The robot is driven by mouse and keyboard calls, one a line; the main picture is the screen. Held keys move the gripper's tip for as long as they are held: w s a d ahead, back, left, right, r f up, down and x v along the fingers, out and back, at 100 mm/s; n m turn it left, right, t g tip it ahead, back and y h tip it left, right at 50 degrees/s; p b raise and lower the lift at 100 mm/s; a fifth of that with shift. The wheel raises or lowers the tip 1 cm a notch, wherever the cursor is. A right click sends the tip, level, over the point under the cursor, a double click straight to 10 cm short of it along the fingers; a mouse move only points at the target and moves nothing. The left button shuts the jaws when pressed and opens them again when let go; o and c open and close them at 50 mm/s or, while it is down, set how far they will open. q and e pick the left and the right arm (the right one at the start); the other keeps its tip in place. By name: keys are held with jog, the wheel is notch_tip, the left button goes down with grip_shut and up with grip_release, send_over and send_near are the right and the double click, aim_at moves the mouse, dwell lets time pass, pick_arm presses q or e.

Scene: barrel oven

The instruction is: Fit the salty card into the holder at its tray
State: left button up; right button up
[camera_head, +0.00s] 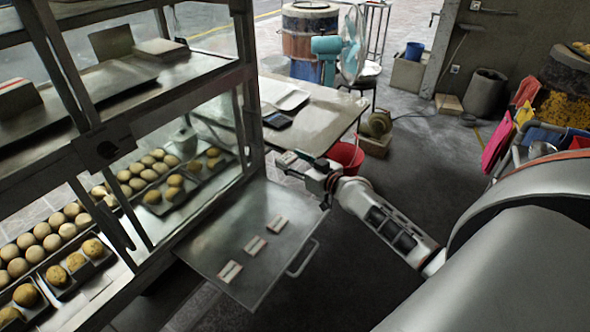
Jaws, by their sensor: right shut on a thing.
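My right gripper (290,160) reaches in from the right beside the corner post of the glass display case. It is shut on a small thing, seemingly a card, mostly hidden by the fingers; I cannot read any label. Three small pale cards, an upper (277,224), a middle (255,246) and a lower one (230,271), lie in a row on the pulled-out metal shelf (205,245), below the gripper. Their labels are unreadable. Trays of round pastries, such as the dark tray (157,208), stand inside the case. No card holder can be made out. My left gripper is not in view.
The case's metal frame (247,85) and glass stand left of my gripper. A metal table (325,112) is behind it, with a red bucket (347,156) beside it. The shelf's handle (302,259) sticks out to the right. The floor right of the shelf is clear.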

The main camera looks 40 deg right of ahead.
jog(key=shift+r, duration=0.65)
jog(key=shift+n+y, duration=0.4)
jog(key=shift+y, duration=0.3)
jog(key=s+a, duration=0.1)
jog(key=a, duration=0.2)
jog(key=s+a, duration=0.2)
jog(key=a, duration=0.2)
jog(key=s+a+f, duration=0.1)
jog(key=s+a, duration=0.1)
jog(key=a, duration=0.1)
jog(key=shift+s+a+f, duration=0.1)
jog(key=shift+a, duration=0.1)
jog(key=s+a+r, duration=0.5)
jog(key=s+a, duration=0.5)
jog(key=s+r+h, duration=0.1)
jog(key=s+r, duration=0.1)
jog(key=s+d+r+m+h, duration=0.2)
jog(key=s+r, duration=0.1)
jog(key=shift+s+r, duration=0.3)
